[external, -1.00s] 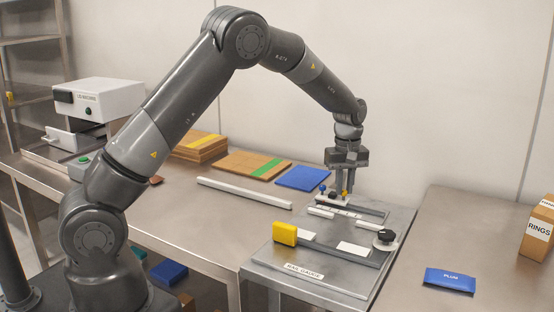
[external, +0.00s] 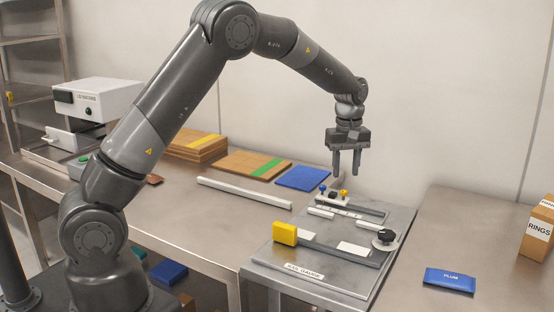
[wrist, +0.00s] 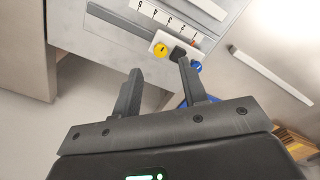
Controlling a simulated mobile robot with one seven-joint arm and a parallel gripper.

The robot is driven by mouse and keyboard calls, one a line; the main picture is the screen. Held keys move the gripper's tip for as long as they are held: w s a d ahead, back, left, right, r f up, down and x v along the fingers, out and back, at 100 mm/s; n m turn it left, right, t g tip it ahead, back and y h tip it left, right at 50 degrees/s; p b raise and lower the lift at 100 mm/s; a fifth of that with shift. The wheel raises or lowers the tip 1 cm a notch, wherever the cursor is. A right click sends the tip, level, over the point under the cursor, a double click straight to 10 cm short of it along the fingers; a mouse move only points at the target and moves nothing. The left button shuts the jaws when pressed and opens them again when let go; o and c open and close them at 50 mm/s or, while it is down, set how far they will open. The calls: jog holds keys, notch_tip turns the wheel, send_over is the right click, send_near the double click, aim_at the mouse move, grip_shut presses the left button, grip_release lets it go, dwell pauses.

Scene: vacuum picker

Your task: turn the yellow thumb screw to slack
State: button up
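The yellow thumb screw (external: 344,193) sits on a small white block (external: 333,197) at the back of the bag gauge plate. In the wrist view the yellow thumb screw (wrist: 160,49) is at the left of the white block, with a black piece (wrist: 179,53) in the middle and a blue knob (wrist: 195,66) at the right. The blue knob also shows in the external view (external: 322,189). My gripper (external: 346,175) is above the block, fingers pointing down, open and empty. Its fingertips (wrist: 160,66) are apart from the screw. Which way the screw is turned cannot be told.
The gauge plate (external: 265,262) carries a numbered scale, a yellow block (external: 285,233) and a black knob (external: 386,236). A white bar (external: 244,193), a blue mat (external: 303,178) and boards lie to the left. A blue plum packet (external: 450,280) lies on the right table.

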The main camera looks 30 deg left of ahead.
aim_at(344, 190)
notch_tip(344, 190, up, 6)
jog(key=shift+f, duration=0.2)
dwell(0.4)
